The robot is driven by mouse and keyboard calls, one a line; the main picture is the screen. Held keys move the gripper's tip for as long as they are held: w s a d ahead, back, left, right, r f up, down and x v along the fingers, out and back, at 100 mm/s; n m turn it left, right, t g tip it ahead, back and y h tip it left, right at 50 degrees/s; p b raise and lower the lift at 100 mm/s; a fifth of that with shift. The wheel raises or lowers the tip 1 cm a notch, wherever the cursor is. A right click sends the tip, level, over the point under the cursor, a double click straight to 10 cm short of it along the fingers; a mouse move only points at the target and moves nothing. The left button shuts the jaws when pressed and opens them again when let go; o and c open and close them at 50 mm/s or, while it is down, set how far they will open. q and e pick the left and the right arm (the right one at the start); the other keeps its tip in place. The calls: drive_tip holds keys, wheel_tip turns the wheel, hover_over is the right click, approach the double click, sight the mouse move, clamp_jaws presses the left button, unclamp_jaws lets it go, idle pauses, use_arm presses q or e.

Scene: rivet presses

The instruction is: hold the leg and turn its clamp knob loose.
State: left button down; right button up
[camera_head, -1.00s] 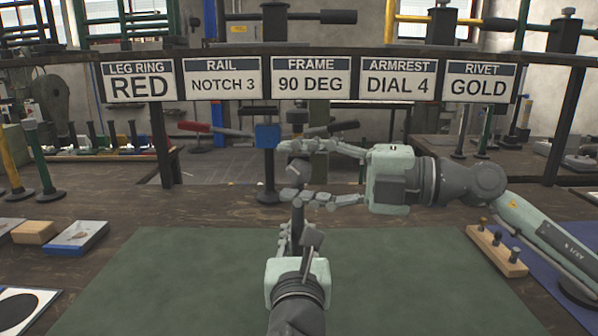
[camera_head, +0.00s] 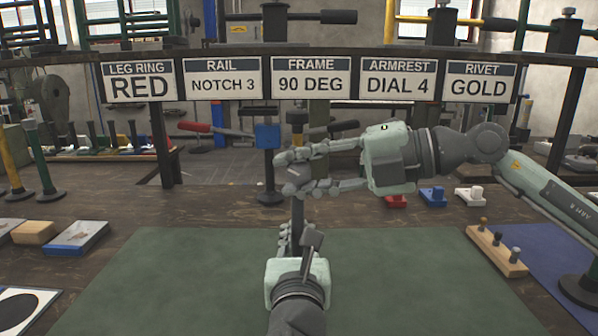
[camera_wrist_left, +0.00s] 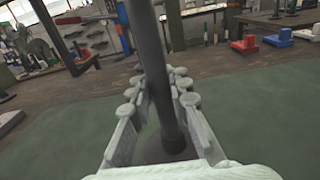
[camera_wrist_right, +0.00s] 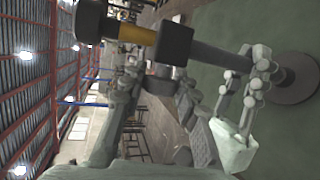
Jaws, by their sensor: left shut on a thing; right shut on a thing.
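The leg is a dark upright pole (camera_head: 298,212) at the middle of the green mat. In the left wrist view its shaft (camera_wrist_left: 166,75) passes between my left fingers above a round base. My left gripper (camera_head: 289,238) is shut around the lower shaft. In the right wrist view the leg lies sideways, with its round foot (camera_wrist_right: 296,80), a dark clamp block (camera_wrist_right: 175,43) and a yellow section beyond it. My right gripper (camera_head: 296,174) is shut on the clamp knob, higher up. Its fingers hide most of the knob.
The green mat (camera_head: 180,285) is clear around the leg. A wooden block with several pegs (camera_head: 497,250) stands at right. Red, blue and white small parts (camera_head: 433,197) lie behind my right arm. A sign rail (camera_head: 311,78) crosses the back.

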drive_tip(key=n+h, duration=0.1)
drive_tip(key=h, duration=0.2)
drive_tip(key=shift+g, duration=0.3)
drive_tip(key=n+h, duration=0.1)
drive_tip(key=h, duration=0.5)
drive_tip(key=n+h, duration=0.1)
drive_tip(key=h, duration=0.2)
drive_tip(key=shift+d+f, duration=0.1)
drive_tip(key=shift+f, duration=0.1)
drive_tip(key=shift+d+h, duration=0.1)
drive_tip(key=shift+h, duration=0.2)
drive_tip(key=o, duration=1.1)
drive_tip(key=shift+o, duration=0.4)
drive_tip(key=shift+r, duration=0.1)
drive_tip(key=shift+r, duration=0.1)
drive_tip(key=v, duration=1.1)
drive_tip(key=shift+r, duration=0.4)
